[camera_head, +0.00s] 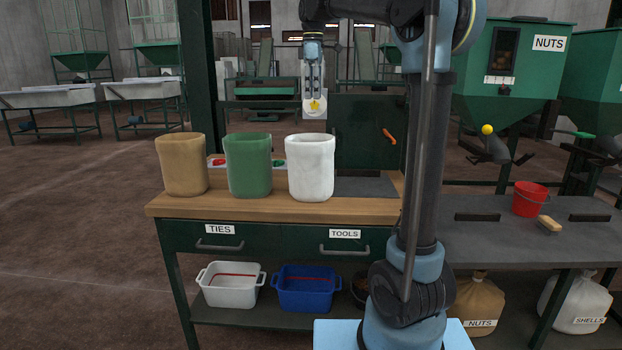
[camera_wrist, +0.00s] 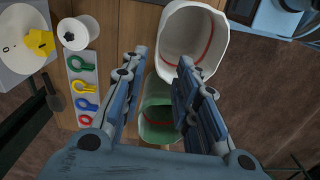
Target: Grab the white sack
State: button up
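The white sack (camera_head: 311,168) stands upright and open-topped at the right end of a row of three on the wooden worktop. My gripper (camera_head: 314,92) is above it, with a visible gap to its rim in the head view. In the wrist view my gripper (camera_wrist: 162,56) has its two fingers spread with nothing held between them. The white sack (camera_wrist: 212,42) shows there from above, its mouth open with a red line inside. Its left rim lies between the fingertips in the picture, and the right finger covers part of it. I cannot see contact.
A green sack (camera_head: 248,166) stands close left of the white one, with a tan sack (camera_head: 181,165) farther left. Coloured ties (camera_wrist: 83,88) and a white spool (camera_wrist: 78,32) lie beside the sacks. An orange-handled tool (camera_head: 389,136) is on the green panel behind.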

send_over(313, 139)
notch_tip(313, 139, down, 12)
jog(key=shift+w+f, duration=0.2)
jog(key=shift+f, duration=2.35)
jog(key=shift+c, duration=0.3)
grip_shut()
